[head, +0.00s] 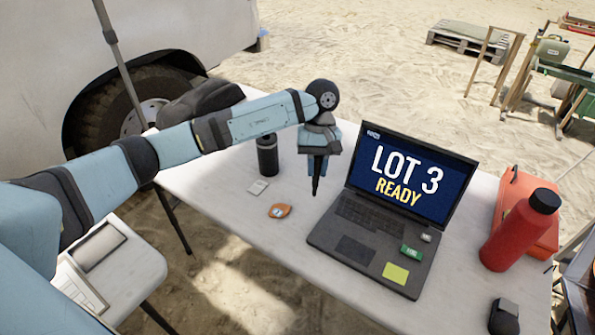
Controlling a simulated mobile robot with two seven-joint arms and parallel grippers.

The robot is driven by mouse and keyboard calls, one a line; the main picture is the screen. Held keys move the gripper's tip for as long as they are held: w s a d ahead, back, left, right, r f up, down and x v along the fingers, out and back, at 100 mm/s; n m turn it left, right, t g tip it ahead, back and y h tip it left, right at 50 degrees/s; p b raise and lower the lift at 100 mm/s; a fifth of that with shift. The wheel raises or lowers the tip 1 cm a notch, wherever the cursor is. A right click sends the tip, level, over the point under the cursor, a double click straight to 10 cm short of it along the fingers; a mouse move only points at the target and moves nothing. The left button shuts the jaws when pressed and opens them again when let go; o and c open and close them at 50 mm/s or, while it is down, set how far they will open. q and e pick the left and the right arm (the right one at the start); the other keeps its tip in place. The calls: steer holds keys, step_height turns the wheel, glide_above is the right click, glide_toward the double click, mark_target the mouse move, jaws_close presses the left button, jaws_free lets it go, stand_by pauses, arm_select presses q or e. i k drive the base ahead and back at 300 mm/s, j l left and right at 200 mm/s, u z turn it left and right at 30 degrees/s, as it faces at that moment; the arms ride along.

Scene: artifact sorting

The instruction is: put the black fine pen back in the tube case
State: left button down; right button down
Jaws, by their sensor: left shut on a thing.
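My left gripper (318,168) points down over the white table, between a dark upright cylinder and the laptop. It is shut on the black fine pen (316,186), which hangs upright with its lower end showing below the fingers. The pen's upper part is hidden by the gripper. The dark cylinder, which looks like the tube case (267,158), stands just left of the gripper, apart from the pen. Its top is partly covered by my arm, so I cannot see its opening clearly. My right gripper is not in view.
An open laptop (342,240) stands right of the gripper, with small items on it. An orange object (280,210) and a small pale block (258,187) lie near the cylinder. A red bottle (520,232), red case (512,190) and dark object (504,316) are at right.

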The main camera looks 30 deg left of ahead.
mark_target(268, 149)
steer(key=u, duration=1.1)
